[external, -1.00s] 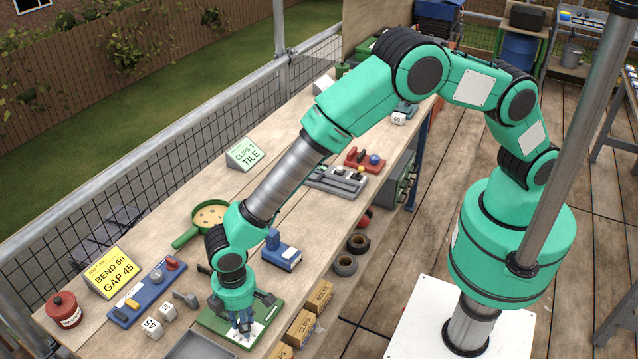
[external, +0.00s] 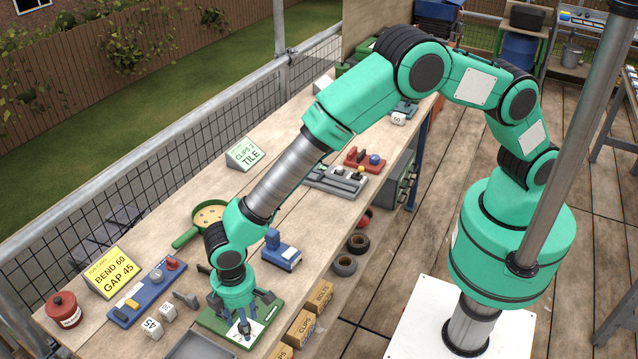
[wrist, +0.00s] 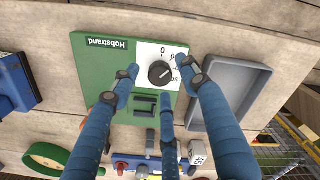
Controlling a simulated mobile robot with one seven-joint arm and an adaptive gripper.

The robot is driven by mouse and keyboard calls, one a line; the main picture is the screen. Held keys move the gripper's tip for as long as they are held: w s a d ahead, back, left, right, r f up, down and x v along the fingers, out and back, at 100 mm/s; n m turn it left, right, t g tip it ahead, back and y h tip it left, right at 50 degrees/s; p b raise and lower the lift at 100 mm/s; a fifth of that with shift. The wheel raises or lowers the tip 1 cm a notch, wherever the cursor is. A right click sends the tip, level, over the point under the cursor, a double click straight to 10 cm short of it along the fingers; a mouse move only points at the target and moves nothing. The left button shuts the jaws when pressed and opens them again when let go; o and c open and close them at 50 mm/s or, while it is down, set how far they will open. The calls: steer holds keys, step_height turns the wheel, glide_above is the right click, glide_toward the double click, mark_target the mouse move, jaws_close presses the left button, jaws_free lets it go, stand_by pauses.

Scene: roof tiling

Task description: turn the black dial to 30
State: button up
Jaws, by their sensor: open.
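The black dial (wrist: 160,72) sits on a white scale plate (wrist: 152,53) on a green base marked "Hobstrand" (wrist: 88,60). In the wrist view, the scale shows 0 at the top and 90 at the lower right; marks between are partly covered by a finger. A pale pointer mark seems to lie toward the right, but its exact reading is too small to tell. My gripper (wrist: 160,77) is open, its blue fingers spread around the dial with gaps to it. In the external view, my gripper (external: 243,328) is over the green base (external: 272,312) and hides the dial.
A grey tray (wrist: 232,95) lies right beside the green base. A blue board with knobs (external: 148,292), white number cubes (external: 152,328) and a yellow "BEND 60 GAP 45" card (external: 113,272) stand to the left. A blue block device (external: 281,254) stands behind, cardboard boxes (external: 301,328) in front.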

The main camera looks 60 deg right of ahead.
step_height(320, 180, up, 11)
stand_by(0.5)
steer(key=shift+r, duration=0.1)
steer(key=shift+w+r, duration=0.1)
stand_by(0.4)
steer(key=w+d+r+m+t, duration=0.15)
steer(key=w+d+r, duration=0.25)
steer(key=d+r, duration=1.05)
steer(key=s+d+r+m+y, duration=0.1)
steer(key=d+r+m, duration=0.1)
steer(key=d+r, duration=0.55)
steer(key=s+d+r+m, duration=0.15)
steer(key=d+r, duration=0.25)
steer(key=d, duration=0.7)
steer(key=s+d+r+m+t, duration=0.1)
steer(key=s+d+r, duration=0.1)
steer(key=s+d, duration=0.3)
steer(key=s+d+r+m+t+b, duration=0.1)
steer(key=s+d+r, duration=0.15)
steer(key=d, duration=0.45)
steer(key=s+d+r+t, duration=0.1)
steer(key=s+d+r, duration=0.1)
steer(key=s+d, duration=0.3)
steer(key=s+d+f+m+t+h, duration=0.1)
steer(key=s+d+f+m, duration=0.1)
steer(key=s+d, duration=0.9)
steer(key=shift+s+m+b, duration=0.4)
steer(key=shift+s+m, duration=0.1)
steer(key=shift+s, duration=0.45)
